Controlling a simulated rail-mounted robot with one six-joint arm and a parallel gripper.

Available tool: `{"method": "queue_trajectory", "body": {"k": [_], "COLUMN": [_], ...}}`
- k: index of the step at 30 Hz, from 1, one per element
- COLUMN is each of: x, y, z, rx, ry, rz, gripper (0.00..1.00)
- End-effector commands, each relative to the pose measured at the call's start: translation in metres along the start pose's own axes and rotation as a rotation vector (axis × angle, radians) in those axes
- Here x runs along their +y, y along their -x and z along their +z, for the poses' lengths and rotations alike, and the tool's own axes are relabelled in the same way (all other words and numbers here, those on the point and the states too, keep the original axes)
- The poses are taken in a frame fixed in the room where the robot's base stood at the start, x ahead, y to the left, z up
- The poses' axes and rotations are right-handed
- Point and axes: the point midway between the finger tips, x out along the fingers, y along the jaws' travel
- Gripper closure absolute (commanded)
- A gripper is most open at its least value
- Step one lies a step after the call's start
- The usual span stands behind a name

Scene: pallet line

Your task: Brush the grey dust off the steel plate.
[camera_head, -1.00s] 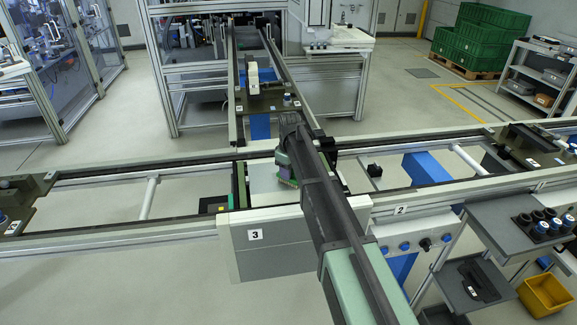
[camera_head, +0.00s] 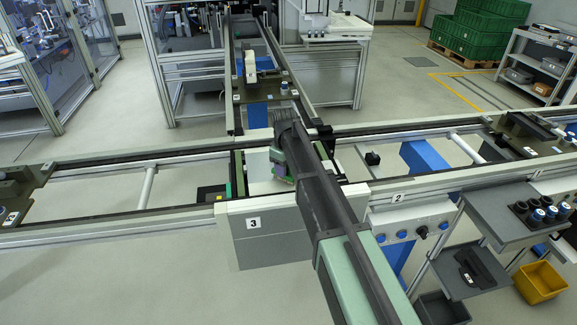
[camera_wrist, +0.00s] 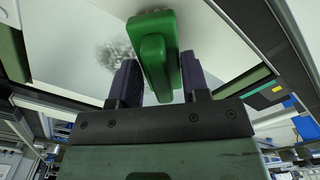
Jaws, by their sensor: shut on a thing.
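The steel plate (camera_wrist: 75,50) is a pale flat sheet that fills much of the wrist view. It also shows in the head view (camera_head: 259,165), partly hidden behind my arm. A speckled patch of grey dust (camera_wrist: 114,54) lies on it, just left of the brush in the wrist view. My gripper (camera_wrist: 158,68) is shut on a green brush (camera_wrist: 152,24), with one dark finger on each side of it. The brush is over the plate; its bristles are hidden, so I cannot tell whether they touch it.
Rails of the line run left and right of the plate. A carrier (camera_head: 265,90) with a white block stands on the far rail. A grey shelf (camera_head: 492,212) with dark and blue round pieces and a yellow bin (camera_head: 540,281) stand at the right.

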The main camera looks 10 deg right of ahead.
Motion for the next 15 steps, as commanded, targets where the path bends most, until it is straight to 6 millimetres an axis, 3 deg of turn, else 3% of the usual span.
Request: {"method": "queue_trajectory", "body": {"k": [15], "x": [0.026], "y": [0.002], "z": [-0.026], "rx": [0.001], "ry": [0.0], "rz": [0.0], "gripper": [0.77]}}
